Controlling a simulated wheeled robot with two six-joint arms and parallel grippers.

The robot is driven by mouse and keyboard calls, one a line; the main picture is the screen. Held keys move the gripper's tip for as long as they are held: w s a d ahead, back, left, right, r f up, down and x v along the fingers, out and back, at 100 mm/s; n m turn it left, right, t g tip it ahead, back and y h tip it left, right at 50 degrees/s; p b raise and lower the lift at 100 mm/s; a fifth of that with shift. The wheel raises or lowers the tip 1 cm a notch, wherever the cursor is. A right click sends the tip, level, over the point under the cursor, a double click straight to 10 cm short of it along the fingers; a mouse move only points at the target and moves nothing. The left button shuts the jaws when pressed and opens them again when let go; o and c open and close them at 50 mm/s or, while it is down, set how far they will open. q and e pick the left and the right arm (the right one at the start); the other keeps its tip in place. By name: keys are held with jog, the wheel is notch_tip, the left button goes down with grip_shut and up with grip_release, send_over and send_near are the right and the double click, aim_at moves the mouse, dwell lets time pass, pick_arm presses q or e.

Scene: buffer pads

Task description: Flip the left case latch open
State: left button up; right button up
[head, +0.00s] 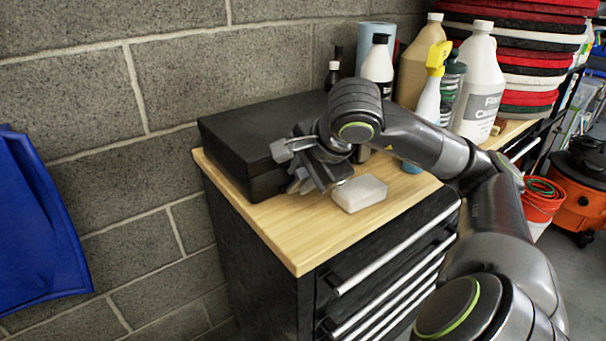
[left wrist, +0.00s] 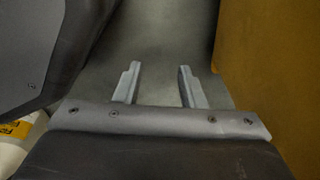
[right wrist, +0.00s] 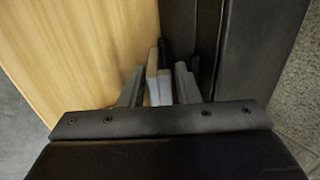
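The black case (head: 261,125) lies at the back left of the wooden worktop. It fills the right of the right wrist view as dark walls (right wrist: 262,45). My right gripper (head: 297,165) is at the case's front side, its fingers pointing left. In the right wrist view my right gripper (right wrist: 160,75) has its fingers apart on either side of a small pale upright piece (right wrist: 158,86), with a dark strip behind it. I cannot tell whether this piece is a latch. The head view does not show the latches clearly. My left gripper (left wrist: 159,75) is open and empty, above the floor.
A whitish block (head: 360,193) lies on the worktop (head: 300,235) close to my right gripper. Several bottles stand behind my right arm, including a spray bottle (head: 430,95) and a white jug (head: 480,85). The worktop's front left is clear. A blue bin (head: 35,225) hangs at left.

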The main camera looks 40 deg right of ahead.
grip_shut()
